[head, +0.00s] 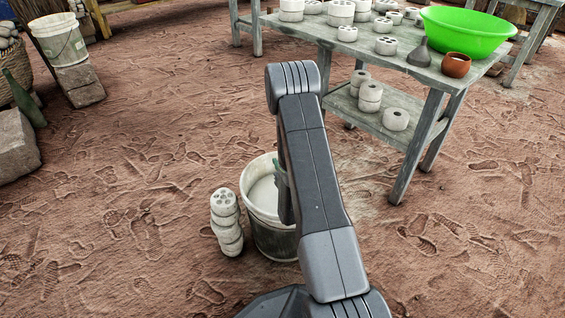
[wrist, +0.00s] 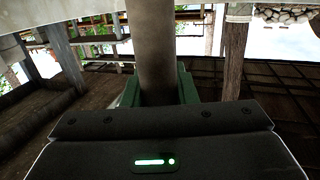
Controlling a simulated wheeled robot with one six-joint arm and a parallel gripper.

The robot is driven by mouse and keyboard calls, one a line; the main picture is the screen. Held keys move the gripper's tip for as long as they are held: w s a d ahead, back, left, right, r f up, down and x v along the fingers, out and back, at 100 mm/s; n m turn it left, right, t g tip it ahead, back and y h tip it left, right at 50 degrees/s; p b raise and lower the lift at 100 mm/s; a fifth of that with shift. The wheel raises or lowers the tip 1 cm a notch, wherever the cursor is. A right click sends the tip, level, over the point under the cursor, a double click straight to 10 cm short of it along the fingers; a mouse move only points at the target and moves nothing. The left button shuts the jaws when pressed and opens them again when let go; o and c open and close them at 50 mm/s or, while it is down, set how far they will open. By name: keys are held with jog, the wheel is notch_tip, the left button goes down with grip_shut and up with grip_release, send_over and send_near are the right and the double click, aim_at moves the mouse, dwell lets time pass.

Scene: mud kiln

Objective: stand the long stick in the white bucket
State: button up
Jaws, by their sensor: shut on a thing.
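A white bucket (head: 270,231) stands on the muddy ground, partly behind my arm. Its open mouth and pale inside show to the left of the arm. My gripper (wrist: 159,90) has its green fingers shut on the long stick (wrist: 157,45), a thick grey-brown pole that runs up out of the wrist view. In the head view a bit of green at the gripper (head: 280,174) shows at the bucket's mouth, mostly hidden by my arm. I cannot make out the stick in the head view, nor tell whether its lower end is inside the bucket.
A stack of pale perforated discs (head: 226,222) stands close to the bucket's left side. A wooden table (head: 395,75) with a green basin (head: 466,32) and clay pieces stands behind to the right. Another whitish bucket (head: 60,40) sits on blocks at the far left. Open ground lies at left and right.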

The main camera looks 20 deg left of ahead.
jog(key=o, duration=1.1)
jog(key=shift+c, duration=0.2)
jog(key=shift+f, duration=0.1)
notch_tip(320, 180, up, 10)
jog(key=p, duration=0.4)
jog(key=shift+f, duration=0.1)
notch_tip(320, 180, down, 9)
jog(key=b, duration=0.4)
